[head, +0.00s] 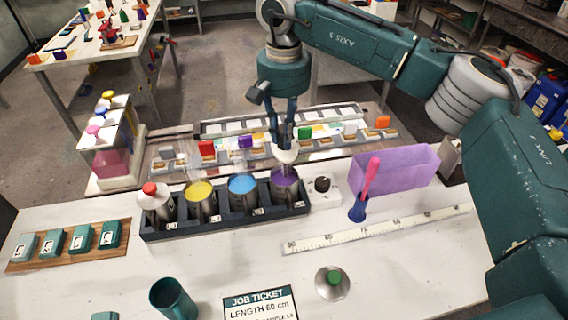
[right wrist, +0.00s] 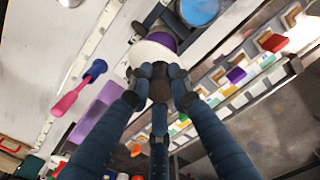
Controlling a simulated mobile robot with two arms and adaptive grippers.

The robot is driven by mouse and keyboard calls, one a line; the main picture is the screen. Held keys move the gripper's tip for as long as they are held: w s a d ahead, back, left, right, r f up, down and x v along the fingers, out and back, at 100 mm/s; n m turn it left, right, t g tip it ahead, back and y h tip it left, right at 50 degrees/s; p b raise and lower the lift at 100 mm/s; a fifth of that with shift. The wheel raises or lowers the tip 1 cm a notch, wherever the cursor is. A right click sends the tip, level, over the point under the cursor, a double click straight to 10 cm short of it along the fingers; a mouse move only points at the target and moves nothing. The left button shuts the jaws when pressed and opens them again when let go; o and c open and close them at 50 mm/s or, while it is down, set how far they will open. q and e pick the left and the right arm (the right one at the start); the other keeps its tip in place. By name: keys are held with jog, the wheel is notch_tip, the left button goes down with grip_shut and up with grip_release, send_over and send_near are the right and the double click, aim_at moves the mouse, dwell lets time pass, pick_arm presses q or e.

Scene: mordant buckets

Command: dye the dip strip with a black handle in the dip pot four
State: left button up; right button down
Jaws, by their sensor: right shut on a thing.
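My right gripper (head: 284,143) is shut on a black handle (right wrist: 159,84) and points down over the fourth pot (head: 286,190), which has purple dye. A white part (head: 286,156) sits just below the fingertips at that pot's mouth. In the right wrist view the white part (right wrist: 150,53) lies between the handle and the purple dye (right wrist: 162,39). I cannot tell how deep any of the strip is in the dye. The fourth pot stands at the right end of the dark rack (head: 225,226). My left gripper is not in view.
Beside it stand a blue pot (head: 242,184), a yellow pot (head: 201,190) and a red-knobbed pot (head: 154,200). A black-knobbed white box (head: 324,190), a pink-handled tool (head: 370,175), a purple bin (head: 400,166) and a ruler (head: 380,229) are at right. A green-knobbed lid (head: 333,281) lies in front.

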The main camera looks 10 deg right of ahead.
jog(key=shift+f+b, duration=2.65)
jog(key=shift+f, duration=1.6)
jog(key=shift+d+r, duration=0.25)
jog(key=shift+a, duration=0.15)
jog(key=shift+a+f, duration=0.25)
jog(key=shift+a, duration=0.2)
jog(key=shift+d, duration=0.15)
jog(key=shift+d+r, duration=0.25)
jog(key=shift+d, duration=0.25)
jog(key=shift+a, duration=0.15)
